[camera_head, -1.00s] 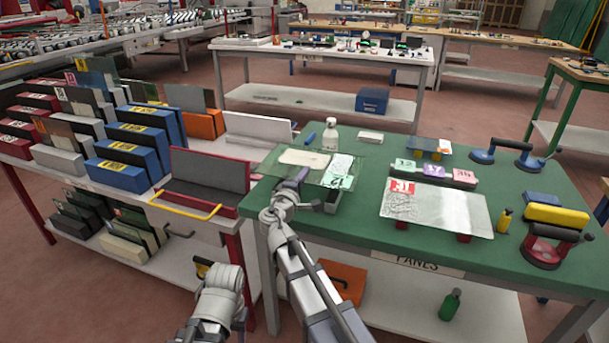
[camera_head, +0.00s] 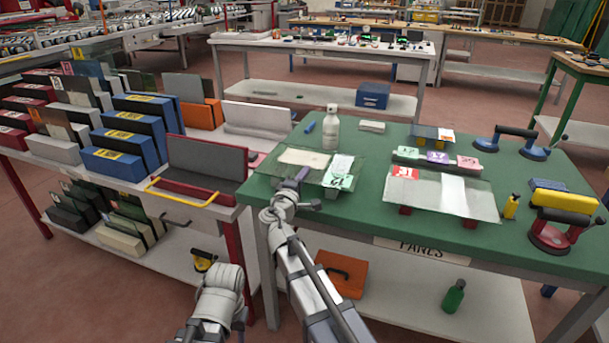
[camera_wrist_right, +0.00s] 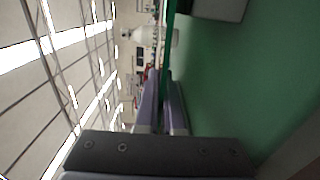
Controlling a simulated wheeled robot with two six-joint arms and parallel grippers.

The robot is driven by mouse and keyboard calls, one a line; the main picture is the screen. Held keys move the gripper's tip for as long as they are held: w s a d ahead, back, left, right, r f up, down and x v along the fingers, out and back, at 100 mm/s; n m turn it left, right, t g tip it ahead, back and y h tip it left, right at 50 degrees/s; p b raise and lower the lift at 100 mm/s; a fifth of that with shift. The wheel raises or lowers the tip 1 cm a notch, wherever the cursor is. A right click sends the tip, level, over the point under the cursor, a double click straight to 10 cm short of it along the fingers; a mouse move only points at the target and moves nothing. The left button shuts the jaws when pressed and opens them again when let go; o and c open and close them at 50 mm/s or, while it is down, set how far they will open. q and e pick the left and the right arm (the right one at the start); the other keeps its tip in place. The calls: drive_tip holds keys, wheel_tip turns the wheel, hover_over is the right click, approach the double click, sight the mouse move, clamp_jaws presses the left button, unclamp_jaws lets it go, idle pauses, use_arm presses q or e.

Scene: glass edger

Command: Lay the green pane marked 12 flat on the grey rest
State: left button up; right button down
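The green-tinted clear pane marked 12 (camera_head: 265,167) is level above the left end of the green table. It carries a beige patch and a white and green label. My right gripper (camera_head: 293,185) is shut on its near edge. In the right wrist view the pane's edge (camera_wrist_right: 169,50) runs between my two close-set fingers (camera_wrist_right: 162,85). The grey rest (camera_head: 331,194) is under the pane, mostly hidden by it; its side also shows in the wrist view (camera_wrist_right: 222,8). I cannot tell whether they touch. Only my left arm shows; its gripper is out of view.
A white bottle (camera_head: 331,130) stands just behind the pane. Another clear pane (camera_head: 465,197) lies on red blocks to the right, near suction lifters (camera_head: 548,236). A rack of boxes (camera_head: 125,140) borders the table on the left. Bare table lies between the panes.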

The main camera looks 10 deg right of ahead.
drive_tip(key=shift+f+b, duration=0.4)
idle(0.5)
drive_tip(key=c, duration=1)
unclamp_jaws()
drive_tip(key=shift+o, duration=0.2)
drive_tip(key=shift+s, duration=0.1)
drive_tip(key=v, duration=0.7)
drive_tip(key=shift+s+a, duration=0.25)
drive_tip(key=shift+s, duration=0.05)
